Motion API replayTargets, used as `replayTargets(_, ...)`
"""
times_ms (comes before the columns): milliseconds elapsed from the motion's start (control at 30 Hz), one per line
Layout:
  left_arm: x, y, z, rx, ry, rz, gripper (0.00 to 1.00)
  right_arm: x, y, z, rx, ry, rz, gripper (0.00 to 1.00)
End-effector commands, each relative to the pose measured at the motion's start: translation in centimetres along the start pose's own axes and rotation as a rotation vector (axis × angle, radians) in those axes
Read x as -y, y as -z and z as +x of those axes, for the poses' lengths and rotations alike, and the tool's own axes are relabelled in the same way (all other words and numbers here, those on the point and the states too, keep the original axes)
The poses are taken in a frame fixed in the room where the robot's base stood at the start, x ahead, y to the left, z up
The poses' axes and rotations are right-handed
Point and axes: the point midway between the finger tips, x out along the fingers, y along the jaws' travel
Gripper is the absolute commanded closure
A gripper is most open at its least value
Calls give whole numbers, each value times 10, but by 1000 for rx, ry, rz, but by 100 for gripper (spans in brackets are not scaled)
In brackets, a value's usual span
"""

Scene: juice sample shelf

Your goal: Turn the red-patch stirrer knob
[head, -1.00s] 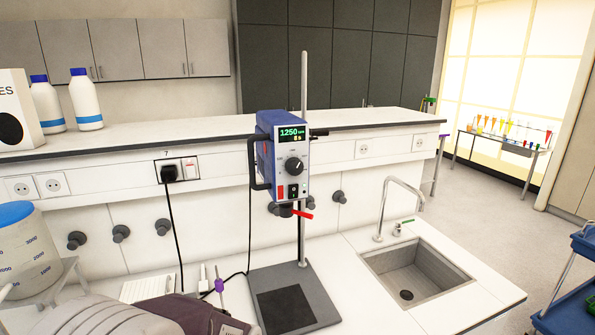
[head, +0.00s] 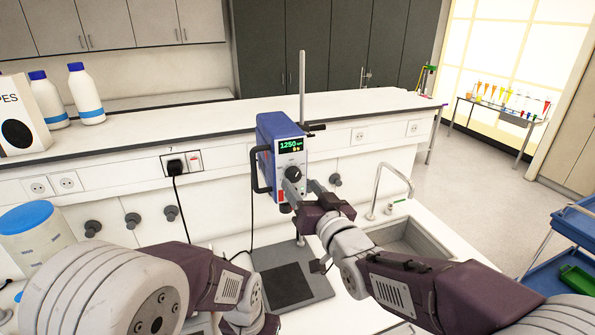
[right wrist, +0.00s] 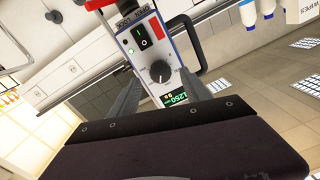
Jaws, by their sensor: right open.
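The stirrer (head: 277,135) is a blue box on a rod stand with a green 1250 display. Its round black knob (head: 291,173) is partly covered by my right gripper in the head view. In the right wrist view the knob (right wrist: 160,72) shows whole, with a red patch (right wrist: 157,27) beyond it on the grey panel. My right gripper (head: 302,186) is open in front of the panel, its fingers on either side of the knob in the wrist view. I cannot tell whether they touch it. My left arm is low on the left; its gripper is not visible.
The stand's base plate (head: 285,285) is on the white bench, with a sink (head: 415,243) to its right. A raised shelf (head: 130,131) runs behind. A blue-lidded container (head: 30,240) stands at left. A black cable hangs beside the stirrer.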

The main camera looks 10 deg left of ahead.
Motion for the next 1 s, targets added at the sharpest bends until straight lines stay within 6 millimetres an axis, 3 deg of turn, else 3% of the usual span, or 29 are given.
replayTargets(33,0,1,-12,0,0,0,64,1,5,10,3,-1,0,44)
replayTargets(200,0,2,-22,0,0,0,64,1,3,31,1,0,0,44)
replayTargets(500,0,2,-22,0,0,0,64,0,0,36,0,-1,-1,44)
replayTargets(533,0,2,-22,0,0,0,64,0,0,36,0,-1,-1,47)
replayTargets(700,0,2,-22,0,0,0,64,0,0,36,0,-1,-1,94)
replayTargets(733,0,2,-22,0,0,0,64,0,0,36,0,-1,-1,100)
replayTargets(1000,0,2,-17,0,0,0,64,-1,-2,36,1,-1,-27,100)
